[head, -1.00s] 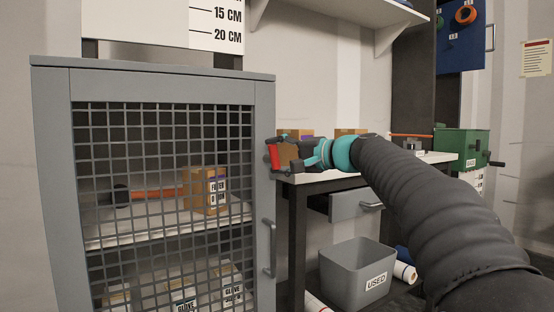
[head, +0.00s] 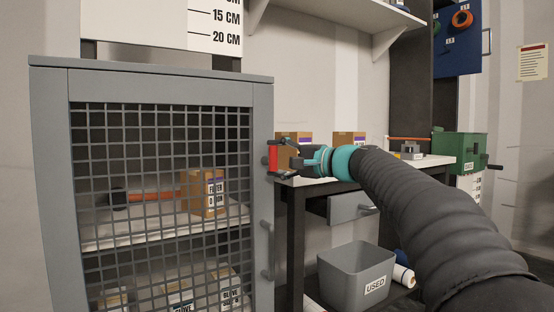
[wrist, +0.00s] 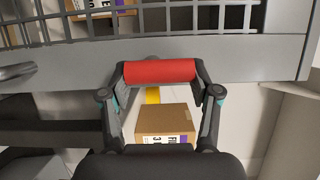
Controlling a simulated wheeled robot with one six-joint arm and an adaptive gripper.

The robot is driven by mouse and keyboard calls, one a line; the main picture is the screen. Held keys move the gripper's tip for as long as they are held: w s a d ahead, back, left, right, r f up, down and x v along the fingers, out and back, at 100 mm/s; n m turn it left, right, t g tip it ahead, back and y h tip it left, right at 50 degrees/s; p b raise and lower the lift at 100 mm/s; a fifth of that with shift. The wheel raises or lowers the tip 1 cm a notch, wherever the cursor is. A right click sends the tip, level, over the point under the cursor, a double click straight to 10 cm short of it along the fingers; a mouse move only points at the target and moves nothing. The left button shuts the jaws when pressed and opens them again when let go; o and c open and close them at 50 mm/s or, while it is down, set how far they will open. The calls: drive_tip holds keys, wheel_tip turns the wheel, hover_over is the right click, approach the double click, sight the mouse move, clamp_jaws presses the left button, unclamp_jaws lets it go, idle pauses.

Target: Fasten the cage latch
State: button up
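The grey mesh cage (head: 262,120) stands at the left with its door apparently closed. My gripper (head: 273,158) is at the cage's right edge, above the door's pull handle (head: 267,250). A red cylindrical grip, the latch handle (wrist: 160,71), lies between my fingertips in the wrist view and fills the gap from finger to finger. My gripper (wrist: 160,76) appears shut on its two ends. The handle is upright in the head view, close beside the cage's edge. How the latch meets the cage frame is hidden.
A cardboard box (wrist: 163,120) sits on the white bench behind my gripper. Boxes and an orange-handled tool are inside the cage. A grey USED bin (head: 354,275) stands below the bench. A green box (head: 459,147) is at the bench's right end.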

drive_tip(key=o, duration=0.5)
drive_tip(key=shift+c, duration=0.2)
drive_tip(key=v, duration=1.2)
drive_tip(key=shift+f, duration=0.1)
